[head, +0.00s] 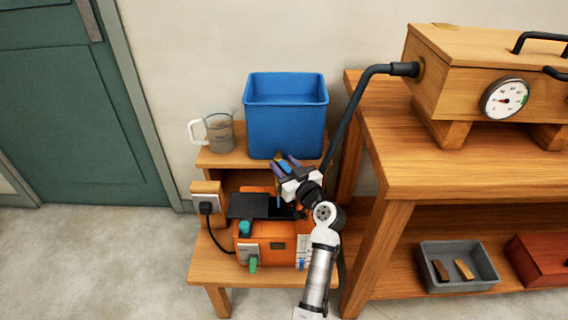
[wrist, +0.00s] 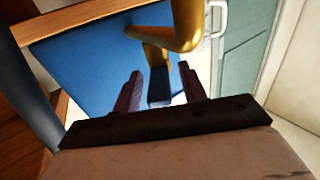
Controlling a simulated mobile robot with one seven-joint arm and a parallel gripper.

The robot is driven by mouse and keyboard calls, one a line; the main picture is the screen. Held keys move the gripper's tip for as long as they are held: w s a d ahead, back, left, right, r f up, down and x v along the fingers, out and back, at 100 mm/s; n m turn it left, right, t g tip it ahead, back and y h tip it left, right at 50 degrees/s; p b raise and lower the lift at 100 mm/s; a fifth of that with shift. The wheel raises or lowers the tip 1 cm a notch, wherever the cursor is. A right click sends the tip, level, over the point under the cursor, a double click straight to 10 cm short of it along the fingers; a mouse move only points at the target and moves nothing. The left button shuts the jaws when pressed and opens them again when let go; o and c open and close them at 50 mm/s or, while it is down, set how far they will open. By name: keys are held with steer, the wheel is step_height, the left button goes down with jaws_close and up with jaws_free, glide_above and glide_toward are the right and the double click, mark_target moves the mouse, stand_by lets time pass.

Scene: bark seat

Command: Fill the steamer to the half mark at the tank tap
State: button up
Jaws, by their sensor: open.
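The orange steamer (head: 275,230) stands on the low bench below the blue tank (head: 286,108). Its black top piece (head: 247,206) and teal cap (head: 244,227) show; a pale strip (head: 304,248) is on its front right, too small to read. My gripper (head: 284,165) is at the tank's lower front, above the steamer. In the wrist view my gripper (wrist: 160,88) is open, with the dark lever (wrist: 158,82) of the brass tap (wrist: 170,40) appearing between its fingers. I cannot tell whether they touch. My arm hides part of the steamer; the water level and any flow are not visible.
A clear jug (head: 218,132) with a white handle stands left of the tank. A black hose (head: 345,115) runs down from the wooden box (head: 450,75). A plug and cord (head: 207,209) sit left of the steamer. The workbench (head: 440,165) bounds the right side.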

steer(key=shift+w+a, duration=0.1)
steer(key=shift+w, duration=0.1)
jaws_close()
